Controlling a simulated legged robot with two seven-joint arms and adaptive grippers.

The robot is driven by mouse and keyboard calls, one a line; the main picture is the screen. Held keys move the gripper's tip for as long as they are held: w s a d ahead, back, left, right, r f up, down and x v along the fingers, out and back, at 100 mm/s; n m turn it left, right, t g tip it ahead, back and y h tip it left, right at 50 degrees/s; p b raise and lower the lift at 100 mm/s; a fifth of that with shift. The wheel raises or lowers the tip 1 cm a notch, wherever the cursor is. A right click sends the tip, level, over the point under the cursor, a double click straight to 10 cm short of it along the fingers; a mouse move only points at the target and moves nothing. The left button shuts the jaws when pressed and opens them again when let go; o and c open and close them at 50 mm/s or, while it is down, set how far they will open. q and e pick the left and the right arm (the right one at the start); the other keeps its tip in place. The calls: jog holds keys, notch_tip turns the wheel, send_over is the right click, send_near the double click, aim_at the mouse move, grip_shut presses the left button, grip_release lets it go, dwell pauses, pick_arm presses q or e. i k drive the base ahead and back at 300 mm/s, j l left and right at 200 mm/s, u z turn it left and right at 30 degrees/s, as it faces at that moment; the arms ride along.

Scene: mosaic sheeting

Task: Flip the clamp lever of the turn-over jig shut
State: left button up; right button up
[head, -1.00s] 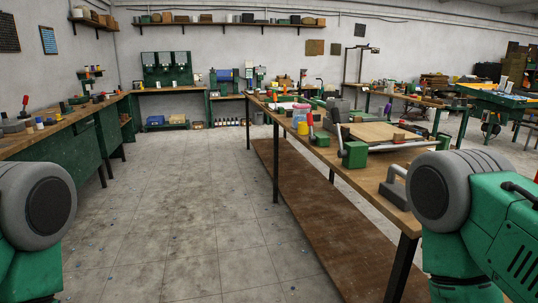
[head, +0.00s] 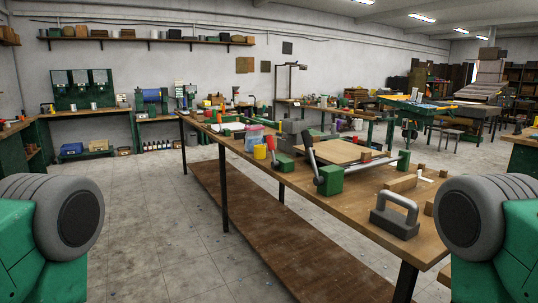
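The jig, which I take to be the turn-over jig, stands on the long wooden bench right of centre in the head view. It has green end blocks (head: 330,181), a pale wooden board (head: 340,149) and a metal rail along its near side. A dark lever (head: 309,150) stands up steeply at the near-left green block, tilted a little to the left. I cannot tell which is the clamp lever. Neither of my grippers shows; only my upper arm parts appear at the lower corners.
The bench (head: 358,215) runs from the lower right into the distance, with a low brown shelf (head: 245,225) beneath. A grey handled block (head: 395,216) sits near its front edge. A yellow cup (head: 260,152) stands further back. Grey floor (head: 150,215) is free on the left.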

aim_at(275, 164)
jog(key=i+j, duration=0.55)
jog(key=i+j+z, duration=0.15)
jog(key=i+j, duration=0.85)
jog(key=i+j+z, duration=0.15)
jog(key=i+j, duration=0.35)
jog(key=j, duration=0.2)
jog(key=i+j, duration=0.5)
jog(key=j, duration=0.15)
